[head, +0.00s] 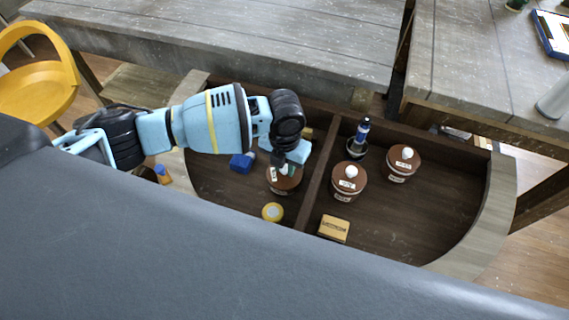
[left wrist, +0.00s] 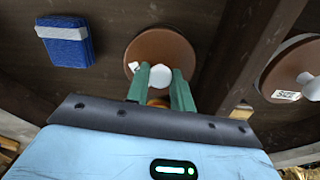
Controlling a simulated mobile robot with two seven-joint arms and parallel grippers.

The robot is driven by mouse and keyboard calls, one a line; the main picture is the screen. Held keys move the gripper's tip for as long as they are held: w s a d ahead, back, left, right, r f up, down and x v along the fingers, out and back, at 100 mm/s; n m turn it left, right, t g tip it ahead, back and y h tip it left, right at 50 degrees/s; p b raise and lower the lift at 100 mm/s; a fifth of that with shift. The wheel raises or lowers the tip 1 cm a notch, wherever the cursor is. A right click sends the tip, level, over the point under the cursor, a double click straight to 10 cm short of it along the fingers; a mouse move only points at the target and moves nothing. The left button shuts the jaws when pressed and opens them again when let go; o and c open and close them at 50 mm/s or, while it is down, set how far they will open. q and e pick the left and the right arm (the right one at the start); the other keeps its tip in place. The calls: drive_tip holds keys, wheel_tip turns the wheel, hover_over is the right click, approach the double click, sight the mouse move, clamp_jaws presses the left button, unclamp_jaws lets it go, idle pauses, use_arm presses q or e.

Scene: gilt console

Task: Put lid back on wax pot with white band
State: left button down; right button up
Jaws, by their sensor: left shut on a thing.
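A brown lid with a white round knob (left wrist: 161,75) shows in the left wrist view. My left gripper (left wrist: 160,88) is shut on this knob, with one green finger on each side. In the head view, the gripper (head: 287,168) points down at a brown pot (head: 285,187) in the left compartment. The gripper partly hides its top, so I cannot tell whether the lid rests on it or is just above. Two more brown pots with white-knobbed lids, one nearer (head: 345,189) and one farther (head: 400,172), stand upright in the right compartment. My right gripper is not in view.
A wooden divider (head: 316,187) splits the rounded drawer. A small tan box (head: 333,229) and a blue-topped bottle (head: 361,134) are right of the divider.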

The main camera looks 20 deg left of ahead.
use_arm(q)
drive_tip(key=c, duration=0.7)
unclamp_jaws()
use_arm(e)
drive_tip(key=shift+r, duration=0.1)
use_arm(q)
drive_tip(key=shift+o, duration=0.2)
drive_tip(key=shift+r, duration=0.15)
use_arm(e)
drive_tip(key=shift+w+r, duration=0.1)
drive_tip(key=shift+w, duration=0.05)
use_arm(q)
drive_tip(key=shift+r+p, duration=1.5)
drive_tip(key=shift+r, duration=1.9)
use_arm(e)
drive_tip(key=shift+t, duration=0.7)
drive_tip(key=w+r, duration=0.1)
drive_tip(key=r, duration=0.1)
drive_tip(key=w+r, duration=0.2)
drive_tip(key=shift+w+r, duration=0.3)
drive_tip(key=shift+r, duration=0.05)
use_arm(q)
clamp_jaws()
